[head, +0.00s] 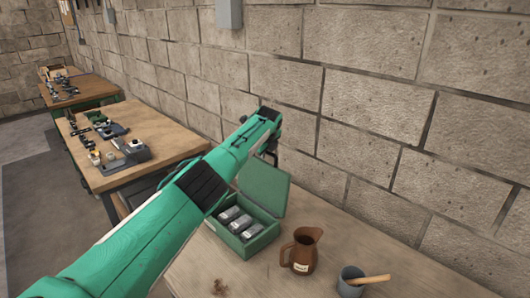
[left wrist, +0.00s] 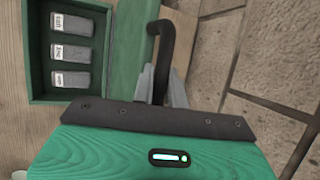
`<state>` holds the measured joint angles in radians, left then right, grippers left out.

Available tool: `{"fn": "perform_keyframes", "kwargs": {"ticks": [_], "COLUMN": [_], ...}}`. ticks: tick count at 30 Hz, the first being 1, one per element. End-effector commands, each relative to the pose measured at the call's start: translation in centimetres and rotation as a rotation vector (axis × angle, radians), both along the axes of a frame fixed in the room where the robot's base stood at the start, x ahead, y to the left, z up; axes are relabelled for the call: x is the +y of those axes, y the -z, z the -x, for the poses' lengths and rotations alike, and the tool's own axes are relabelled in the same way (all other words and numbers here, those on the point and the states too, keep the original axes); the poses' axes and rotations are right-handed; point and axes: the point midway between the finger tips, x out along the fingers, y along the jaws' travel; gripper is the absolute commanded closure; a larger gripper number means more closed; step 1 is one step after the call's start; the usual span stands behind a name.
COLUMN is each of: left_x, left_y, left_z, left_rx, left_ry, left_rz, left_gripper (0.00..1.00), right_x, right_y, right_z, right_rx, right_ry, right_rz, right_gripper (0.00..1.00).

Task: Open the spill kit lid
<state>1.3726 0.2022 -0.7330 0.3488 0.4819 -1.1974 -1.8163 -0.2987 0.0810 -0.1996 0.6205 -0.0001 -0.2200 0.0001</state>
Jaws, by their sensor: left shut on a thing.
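The green spill kit box (head: 262,239) stands on the wooden table against the wall. Its green lid (head: 265,187) is raised and stands up at the back of the box. Inside lie three grey packs (head: 240,223) with white labels, also in the left wrist view (left wrist: 71,52). My left gripper (head: 271,150) is at the top of the lid, partly hidden by its own arm. In the left wrist view its grey fingers (left wrist: 172,90) are shut on the black lid handle (left wrist: 160,45). My right gripper is not in view.
A brown jug (head: 301,252) stands right of the box, with a grey cup (head: 351,282) holding a wooden-handled tool beyond it. The block wall (head: 370,100) is close behind the lid. Another workbench (head: 170,138) with small parts stands to the left.

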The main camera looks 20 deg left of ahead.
Motion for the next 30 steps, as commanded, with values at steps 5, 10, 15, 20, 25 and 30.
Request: {"fn": "perform_keyframes", "kwargs": {"ticks": [5,10,15,20,25,30], "left_x": [0.1,0.1,0.1,0.0,-0.1,-0.5], "left_y": [-0.1,-0.1,-0.1,-0.1,-0.8,-1.9], "left_z": [0.0,0.0,0.0,0.0,0.2,0.9], "left_rx": [0.000,0.000,0.000,0.000,-0.002,-0.002], "left_ry": [0.000,0.000,0.000,0.000,0.002,0.001], "left_rz": [-0.001,-0.001,-0.001,0.000,0.000,-0.001], "left_gripper": [1.00,0.64,0.64,0.64,0.64,0.64], "right_x": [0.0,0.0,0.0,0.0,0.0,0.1], "right_y": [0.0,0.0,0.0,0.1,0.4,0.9], "right_z": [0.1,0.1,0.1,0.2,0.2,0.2], "right_rx": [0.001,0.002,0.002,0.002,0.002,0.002], "right_ry": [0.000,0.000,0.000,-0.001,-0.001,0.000], "right_rz": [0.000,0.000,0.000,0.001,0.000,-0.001], "right_gripper": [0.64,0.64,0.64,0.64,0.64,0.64]}}
